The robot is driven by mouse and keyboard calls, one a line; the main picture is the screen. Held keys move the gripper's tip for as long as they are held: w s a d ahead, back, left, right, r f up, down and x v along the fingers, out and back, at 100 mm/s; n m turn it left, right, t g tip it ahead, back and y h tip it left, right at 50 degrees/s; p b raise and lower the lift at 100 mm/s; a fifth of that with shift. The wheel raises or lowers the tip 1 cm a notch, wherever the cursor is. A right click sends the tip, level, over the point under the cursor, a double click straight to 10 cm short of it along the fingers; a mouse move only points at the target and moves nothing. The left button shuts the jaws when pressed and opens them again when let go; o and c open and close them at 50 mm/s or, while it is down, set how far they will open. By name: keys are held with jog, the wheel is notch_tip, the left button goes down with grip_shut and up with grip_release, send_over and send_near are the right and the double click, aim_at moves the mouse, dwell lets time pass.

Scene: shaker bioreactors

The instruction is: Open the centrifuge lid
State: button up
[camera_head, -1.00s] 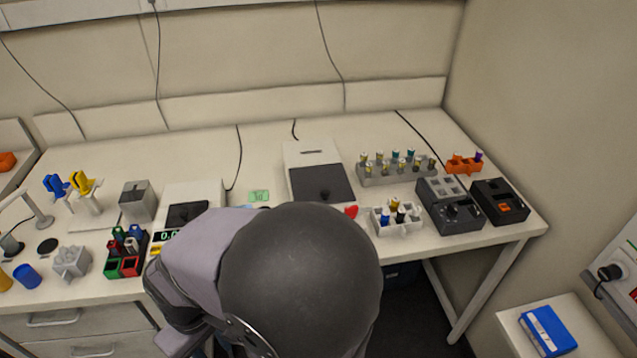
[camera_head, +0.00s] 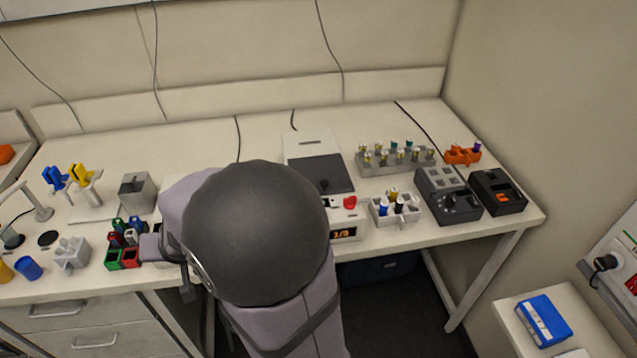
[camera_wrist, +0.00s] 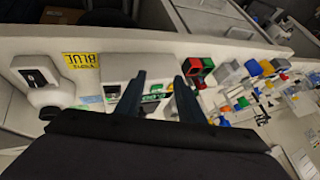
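The device I take for the centrifuge is a white box (camera_head: 302,140) with a dark grey lid (camera_head: 320,172) at the back middle of the bench in the head view. The lid lies flat and looks closed, with a small black knob near its front edge. Its front has an orange-lit display (camera_head: 345,234) and a red button (camera_head: 350,202). My arm covers its left front part. My gripper (camera_wrist: 160,80) shows in the wrist view with two dark fingers spread apart and nothing between them. It is over the balance with the green display (camera_wrist: 152,97), away from the lid.
A white tube rack (camera_head: 398,212), a grey vial rack (camera_head: 370,167) and dark devices (camera_head: 450,205) stand right of the centrifuge. A yellow label (camera_wrist: 80,60) shows in the wrist view. Bench behind the centrifuge is clear.

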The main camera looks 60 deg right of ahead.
jog(key=d+m+h, duration=0.1)
jog(key=d, duration=0.2)
jog(key=w+d+r+m+h, duration=0.1)
jog(key=d, duration=0.1)
jog(key=w+d+m+h, duration=0.1)
jog(key=d, duration=0.2)
jog(key=shift+d+r+t+p, duration=0.3)
jog(key=shift+r+t, duration=0.1)
jog(key=s+d+m+g+h, duration=0.2)
jog(key=s+d+h, duration=0.1)
jog(key=s+d, duration=0.2)
jog(key=s+d+r+m+g+h+p, duration=0.1)
jog(key=s+d+m+g+h, duration=0.1)
jog(key=s+d, duration=0.4)
jog(key=s+d+r+m+g+h, duration=0.1)
jog(key=s+d+m+g+h, duration=0.1)
jog(key=s+d+g+h, duration=0.2)
jog(key=shift+s+d+r+m, duration=0.1)
jog(key=shift+s+d, duration=0.1)
jog(key=shift+d, duration=0.4)
jog(key=shift+s+d+r+m, duration=0.1)
jog(key=shift+s+d, duration=0.15)
jog(key=shift+d, duration=0.4)
jog(key=shift+s+d+m, duration=0.1)
jog(key=shift+s+d, duration=0.1)
jog(key=shift+d, duration=0.4)
jog(key=shift+p+x, duration=0.8)
jog(key=shift+x, duration=2.85)
jog(key=shift+r, duration=0.1)
grip_shut()
